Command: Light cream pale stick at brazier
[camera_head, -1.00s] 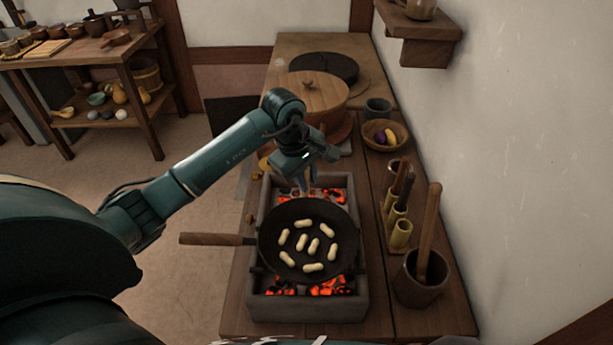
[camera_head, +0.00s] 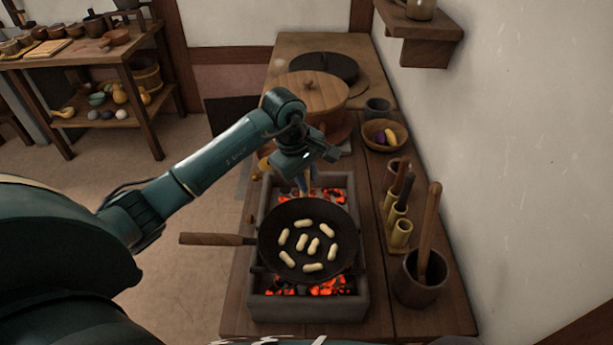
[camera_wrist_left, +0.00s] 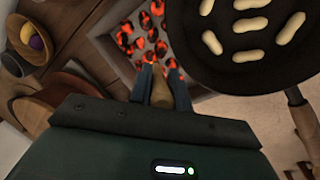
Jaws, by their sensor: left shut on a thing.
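My left gripper (camera_head: 304,183) points down at the far end of the grey stone brazier (camera_head: 258,312), just beyond the black pan. In the left wrist view the gripper (camera_wrist_left: 160,84) is shut on a short tan piece (camera_wrist_left: 161,94), which looks like the pale stick. Its far end points down toward glowing orange coals (camera_wrist_left: 150,42). I cannot tell whether the tip touches them, and no flame shows on it. The coals also glow at the brazier's near end (camera_head: 325,288). My right gripper is not in view.
A black pan (camera_head: 285,212) with several pale peanut-shaped pieces sits over the brazier, its wooden handle (camera_head: 212,239) sticking out left. A lidded wooden tub (camera_head: 318,93) stands behind. Bamboo holders (camera_head: 400,233) and a pot (camera_head: 420,285) stand along the right wall.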

